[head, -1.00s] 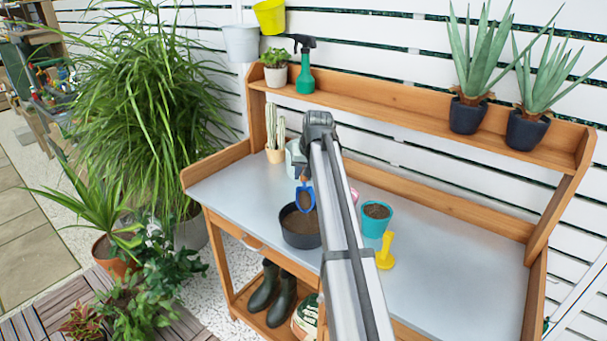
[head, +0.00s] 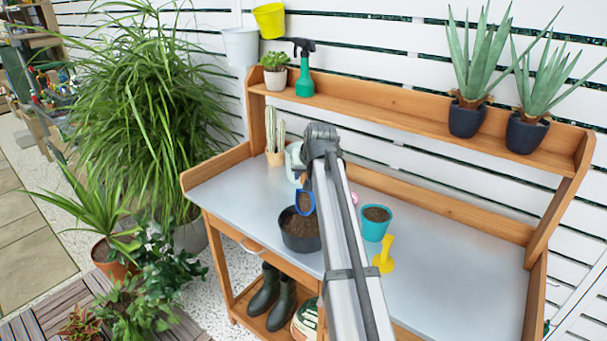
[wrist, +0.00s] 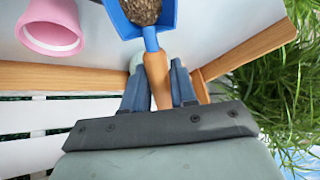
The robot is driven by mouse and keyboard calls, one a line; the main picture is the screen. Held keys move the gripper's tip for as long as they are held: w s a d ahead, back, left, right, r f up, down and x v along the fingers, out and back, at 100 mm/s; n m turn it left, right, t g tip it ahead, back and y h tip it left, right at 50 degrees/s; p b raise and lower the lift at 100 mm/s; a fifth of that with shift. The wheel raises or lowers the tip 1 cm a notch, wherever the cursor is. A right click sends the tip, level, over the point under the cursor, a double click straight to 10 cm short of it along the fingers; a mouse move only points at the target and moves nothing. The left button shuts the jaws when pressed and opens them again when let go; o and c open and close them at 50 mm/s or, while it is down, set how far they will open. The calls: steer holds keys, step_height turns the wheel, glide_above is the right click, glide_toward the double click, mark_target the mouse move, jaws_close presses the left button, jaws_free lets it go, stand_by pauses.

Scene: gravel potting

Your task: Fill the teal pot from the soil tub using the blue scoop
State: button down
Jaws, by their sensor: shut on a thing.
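The blue scoop (head: 296,203) hangs over the black soil tub (head: 302,243), which holds brown soil. In the wrist view the scoop (wrist: 152,38) carries brown soil in its bowl, and its wooden handle (wrist: 157,82) lies between the two fingers. My gripper (wrist: 158,85) is shut on that handle. In the head view my arm partly hides the gripper and the tub's right side. The teal pot (head: 374,230) stands on the bench to the right of my arm, with brown soil visible inside.
A pink pot (wrist: 52,28) shows in the wrist view. A small cactus pot (head: 274,158) and a pale container (head: 293,160) stand at the back left. The right bench top (head: 460,255) is clear.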

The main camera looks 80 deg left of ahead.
steer(key=shift+d+r+y, duration=0.2)
steer(key=shift+y, duration=0.1)
steer(key=shift+a+f, duration=0.15)
steer(key=shift+a, duration=0.3)
steer(key=a+f+h, duration=0.2)
steer(key=h, duration=0.1)
steer(key=f+h, duration=0.1)
steer(key=h, duration=0.1)
steer(key=shift+w+a+f, duration=0.1)
steer(key=shift+a+f, duration=0.1)
steer(key=shift+a, duration=0.2)
steer(key=shift+r, duration=0.1)
steer(key=shift+s+a+v, duration=0.1)
steer(key=shift+a+v, duration=0.1)
steer(key=shift+v, duration=0.75)
steer(key=shift+s+a+v, duration=0.15)
steer(key=shift+a+v, duration=0.05)
steer(key=shift+v, duration=0.75)
